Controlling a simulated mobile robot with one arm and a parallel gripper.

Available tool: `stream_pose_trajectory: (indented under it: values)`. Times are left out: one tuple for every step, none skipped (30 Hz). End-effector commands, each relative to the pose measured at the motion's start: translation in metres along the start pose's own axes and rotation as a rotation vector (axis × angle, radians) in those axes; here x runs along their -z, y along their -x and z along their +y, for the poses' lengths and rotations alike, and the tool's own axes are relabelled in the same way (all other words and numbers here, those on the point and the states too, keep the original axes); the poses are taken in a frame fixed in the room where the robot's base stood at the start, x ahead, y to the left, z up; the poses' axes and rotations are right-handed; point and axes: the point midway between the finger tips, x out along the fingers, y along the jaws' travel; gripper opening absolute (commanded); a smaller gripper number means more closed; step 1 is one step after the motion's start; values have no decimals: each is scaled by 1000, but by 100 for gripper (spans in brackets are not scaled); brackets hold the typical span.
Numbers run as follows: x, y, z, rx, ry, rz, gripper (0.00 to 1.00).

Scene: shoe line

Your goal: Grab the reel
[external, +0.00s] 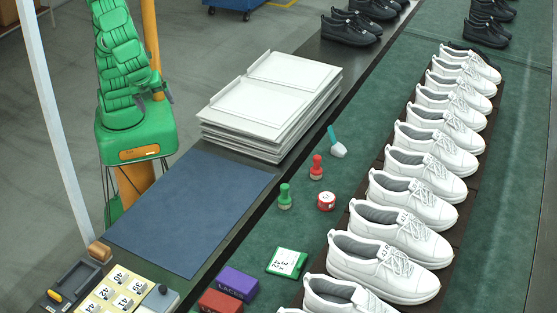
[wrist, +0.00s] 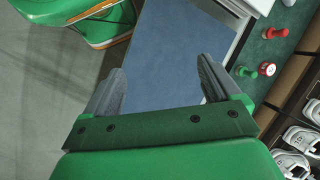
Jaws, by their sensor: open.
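The reel (external: 326,201) is a small red round thing with a pale top. It sits on the green belt to the left of the row of white shoes. It also shows at the right of the wrist view (wrist: 267,69), beyond and to the right of my right finger. My gripper (wrist: 161,68) is open with nothing between its two dark fingers. In the wrist view the blue mat lies behind the gap between the fingers. The reel is well outside that gap.
A green stamp (external: 285,199), a red stamp (external: 317,168) and a teal-handled scoop (external: 337,145) stand or lie near the reel. White shoes (external: 408,238) line its right side. Stacked white trays (external: 270,105) are behind left. The blue mat (external: 190,212) is bare.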

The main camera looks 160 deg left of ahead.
Motion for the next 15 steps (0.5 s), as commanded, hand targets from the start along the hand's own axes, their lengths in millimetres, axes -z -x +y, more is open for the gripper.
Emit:
stream_pose_trajectory:
  values:
    - [8,-3,-10,15,-11,-14,90]
    - [13,-3,-16,27,-19,-20,90]
    - [18,-4,-24,41,-28,-28,90]
    - [22,-6,-31,52,-35,-35,90]
    - [27,-7,-37,61,-44,-44,90]
    - [32,-10,-45,75,-57,-55,90]
    - [36,-11,-50,85,-65,-63,90]
    - [40,-12,-57,95,-73,-69,90]
    - [46,-14,-65,109,-84,-79,90]
    - [50,-16,-71,118,-93,-87,90]
    - [55,-18,-78,128,-102,-95,90]
    - [60,-20,-85,141,-113,-104,90]
    - [64,-22,-92,151,-123,-112,90]
    - [68,-24,-98,160,-132,-120,90]
    - [73,-27,-105,171,-144,-133,90]
